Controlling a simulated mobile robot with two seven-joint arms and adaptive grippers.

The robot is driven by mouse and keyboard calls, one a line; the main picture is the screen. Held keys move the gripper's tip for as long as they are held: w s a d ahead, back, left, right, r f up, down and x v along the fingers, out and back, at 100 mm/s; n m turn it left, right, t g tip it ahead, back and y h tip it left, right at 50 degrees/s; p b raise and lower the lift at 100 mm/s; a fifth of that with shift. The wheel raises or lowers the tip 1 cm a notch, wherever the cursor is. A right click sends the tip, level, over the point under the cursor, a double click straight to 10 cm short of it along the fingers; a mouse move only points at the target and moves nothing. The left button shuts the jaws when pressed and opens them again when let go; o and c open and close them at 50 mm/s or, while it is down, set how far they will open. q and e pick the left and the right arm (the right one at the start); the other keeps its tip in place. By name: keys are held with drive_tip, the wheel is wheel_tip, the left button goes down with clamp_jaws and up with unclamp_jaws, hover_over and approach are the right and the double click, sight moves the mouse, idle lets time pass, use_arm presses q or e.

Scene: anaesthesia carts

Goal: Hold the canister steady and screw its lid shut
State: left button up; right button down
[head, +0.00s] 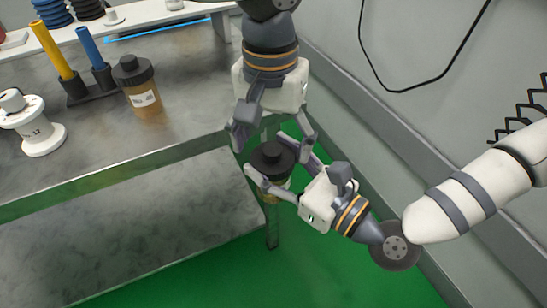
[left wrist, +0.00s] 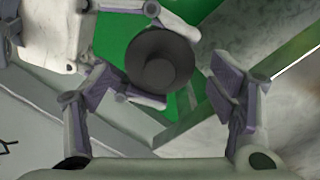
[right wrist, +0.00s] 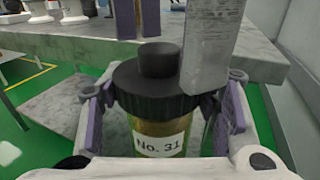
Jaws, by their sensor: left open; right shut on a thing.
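The canister (right wrist: 158,135) is amber with a white label reading No. 31. Its black lid (head: 272,160) with a raised round knob sits on top; I cannot tell how tightly it is seated. My right gripper (head: 278,172) is shut on the canister's body, holding it upright off the table, beyond its edge. My left gripper (head: 275,137) comes down from above, open and empty, with its fingers apart near the lid. In the left wrist view the lid (left wrist: 160,60) lies ahead of the open fingers. In the right wrist view a grey left finger (right wrist: 210,45) covers part of the lid.
A steel table (head: 180,72) with a lower shelf (head: 130,225) stands at left. On it are another lidded amber canister (head: 144,97), a rack with yellow (head: 52,48) and blue (head: 90,46) rods, and a white spool-like item (head: 40,132). A wall (head: 410,110) closes the right side.

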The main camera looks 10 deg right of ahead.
use_arm(q)
drive_tip(key=shift+f, duration=1.2)
drive_tip(key=c, duration=1.2)
drive_tip(key=m, duration=0.4)
drive_tip(key=shift+w, duration=0.1)
drive_tip(key=shift+c, duration=0.2)
drive_tip(key=shift+w+r, duration=0.1)
drive_tip(key=shift+w, duration=0.05)
drive_tip(key=o, duration=1.2)
drive_tip(key=shift+o, duration=0.5)
